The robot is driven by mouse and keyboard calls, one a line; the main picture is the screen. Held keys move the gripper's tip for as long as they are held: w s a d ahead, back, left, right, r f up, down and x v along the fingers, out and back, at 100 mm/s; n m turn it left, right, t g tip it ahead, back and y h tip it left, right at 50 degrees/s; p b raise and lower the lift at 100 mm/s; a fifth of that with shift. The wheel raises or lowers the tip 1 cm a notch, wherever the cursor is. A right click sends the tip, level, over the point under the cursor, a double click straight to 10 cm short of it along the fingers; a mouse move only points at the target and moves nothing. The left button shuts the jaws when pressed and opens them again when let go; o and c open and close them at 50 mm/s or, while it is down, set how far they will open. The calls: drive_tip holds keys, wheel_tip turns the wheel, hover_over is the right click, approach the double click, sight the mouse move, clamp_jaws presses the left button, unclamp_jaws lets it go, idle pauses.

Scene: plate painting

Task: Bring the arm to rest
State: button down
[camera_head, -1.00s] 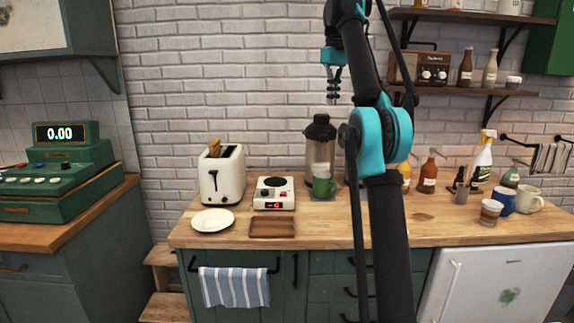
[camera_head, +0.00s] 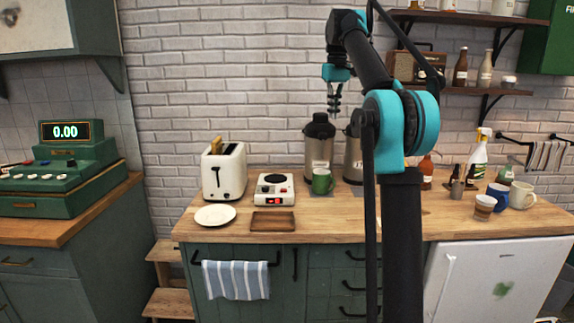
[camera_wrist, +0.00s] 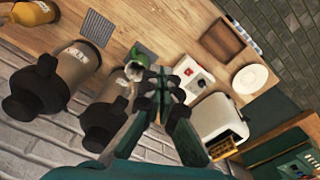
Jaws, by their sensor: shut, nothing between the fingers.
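My arm rises in front of the counter in the head view, bent at a teal joint. My gripper (camera_head: 335,112) hangs from its far end, pointing down, above and behind the counter items near the brick wall. It is shut and empty. In the wrist view my gripper (camera_wrist: 160,80) shows with its fingers together over the counter, and nothing is held. Below it in that view are a green mug (camera_wrist: 135,70) and the dark flasks. The gripper looks clear of the things below it.
The wooden counter (camera_head: 330,225) holds a toaster (camera_head: 224,172), a white plate (camera_head: 215,215), a small hot plate (camera_head: 273,188), a brown tray (camera_head: 273,222) and a tall flask (camera_head: 319,146). Shelves (camera_head: 470,90) stand right of my gripper. A green cash register (camera_head: 62,172) is far left.

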drive_tip(key=s+d+f+m+t, duration=0.1)
drive_tip(key=s+f, duration=0.3)
drive_tip(key=f, duration=0.7)
drive_tip(key=s+d+f+m+t, duration=0.2)
drive_tip(key=s+f+m, duration=0.2)
drive_tip(key=s+f, duration=2.8)
wheel_tip(320, 180, down, 3)
drive_tip(key=shift+s+d+f, duration=0.15)
drive_tip(key=shift+s+d, duration=0.05)
drive_tip(key=shift+s, duration=0.1)
